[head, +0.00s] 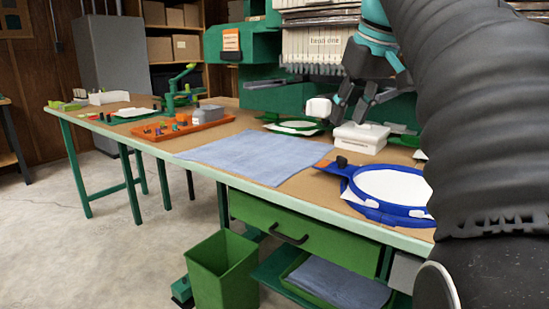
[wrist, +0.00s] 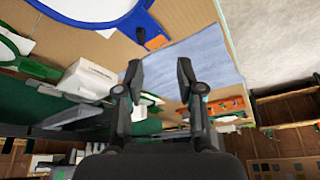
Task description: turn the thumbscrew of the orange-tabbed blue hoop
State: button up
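The blue hoop (head: 374,205) lies on the bench at the right of the head view, with white fabric inside its ring. Its orange tab (head: 323,163) points left, and a dark thumbscrew (head: 342,161) stands beside the tab. In the wrist view the hoop (wrist: 133,24) is at the top left, with its orange tab (wrist: 157,42) and thumbscrew (wrist: 141,36) beyond my fingertips. My gripper (head: 348,112) is above the bench, behind and above the thumbscrew in the head view. Its fingers (wrist: 158,70) are apart and nothing is between them.
A white box (head: 360,138) stands behind the hoop, close to my gripper. Green hoops (head: 290,128) lie near the green machine (head: 290,97). A blue cloth (head: 250,155) lies flat left of the hoop. An orange tray (head: 182,129) with small parts is farther left.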

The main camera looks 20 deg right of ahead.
aim_at(342, 157)
jog(key=d+r, duration=0.3)
jog(key=shift+n, duration=0.3)
jog(key=b+x, duration=0.6)
jog(key=x, duration=0.8)
jog(key=shift+w+d+b, duration=0.1)
jog(key=shift+d+b, duration=0.05)
jog(key=shift+b, duration=0.25)
grip_shut()
